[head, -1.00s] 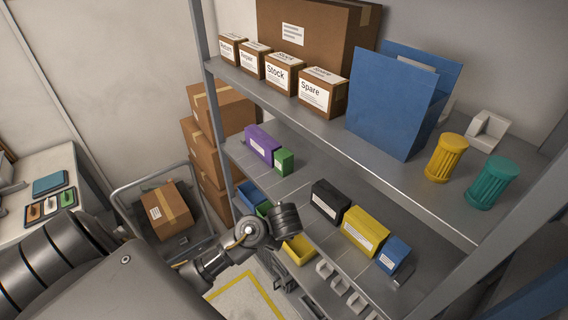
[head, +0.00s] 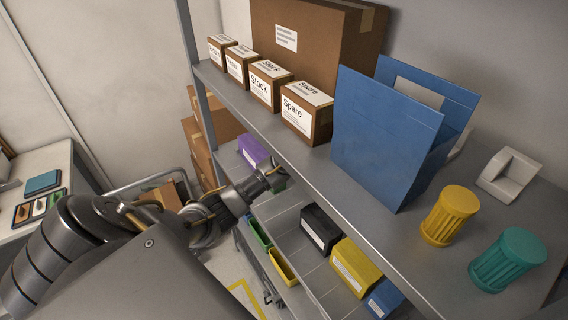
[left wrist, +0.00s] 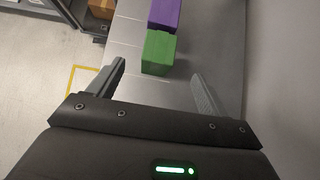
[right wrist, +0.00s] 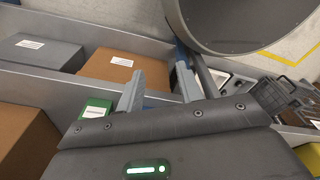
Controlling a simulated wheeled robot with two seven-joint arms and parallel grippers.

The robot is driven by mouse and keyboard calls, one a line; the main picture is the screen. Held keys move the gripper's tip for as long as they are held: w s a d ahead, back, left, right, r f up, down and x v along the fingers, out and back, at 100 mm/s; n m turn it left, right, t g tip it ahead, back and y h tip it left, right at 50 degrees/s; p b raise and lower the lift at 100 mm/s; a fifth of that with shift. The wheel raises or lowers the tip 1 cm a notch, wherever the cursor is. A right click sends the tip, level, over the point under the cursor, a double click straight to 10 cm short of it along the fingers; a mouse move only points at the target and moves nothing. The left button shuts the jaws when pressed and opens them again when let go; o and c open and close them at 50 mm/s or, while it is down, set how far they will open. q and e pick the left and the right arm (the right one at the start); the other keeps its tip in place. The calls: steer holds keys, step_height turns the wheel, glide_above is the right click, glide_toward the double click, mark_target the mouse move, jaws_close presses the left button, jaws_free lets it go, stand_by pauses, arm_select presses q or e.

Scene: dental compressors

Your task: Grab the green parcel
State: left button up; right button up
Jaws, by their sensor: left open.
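The green parcel (left wrist: 158,52) is a small box on the middle shelf, in front of the purple box (left wrist: 164,14) in the left wrist view. My left gripper (left wrist: 155,88) is open, its fingers apart on either side of the parcel's line, with the parcel beyond the tips and nothing between them. In the head view the green parcel (head: 281,186) is mostly hidden behind my left gripper (head: 272,172). My right gripper (right wrist: 158,88) is open and empty in the right wrist view, and is out of the head view.
The upper shelf with white-labelled boxes (head: 306,112) and a blue bag (head: 385,135) overhangs the parcel's shelf. Black (head: 320,229) and yellow (head: 354,267) boxes stand to the right. The right wrist view shows a labelled green box (right wrist: 95,108) and brown boxes (right wrist: 112,67).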

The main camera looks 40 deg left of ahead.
arm_select(q)
steer(key=x, duration=0.6)
steer(key=shift+a+b, duration=0.3)
steer(key=x, duration=0.4)
steer(key=shift+w+a+f+p, duration=0.1)
steer(key=shift+a+f+p, duration=0.05)
steer(key=shift+p, duration=0.15)
arm_select(e)
steer(key=shift+s+a, duration=0.1)
steer(key=shift+s, duration=1.1)
arm_select(q)
steer(key=shift+c, duration=1)
steer(key=c, duration=0.9)
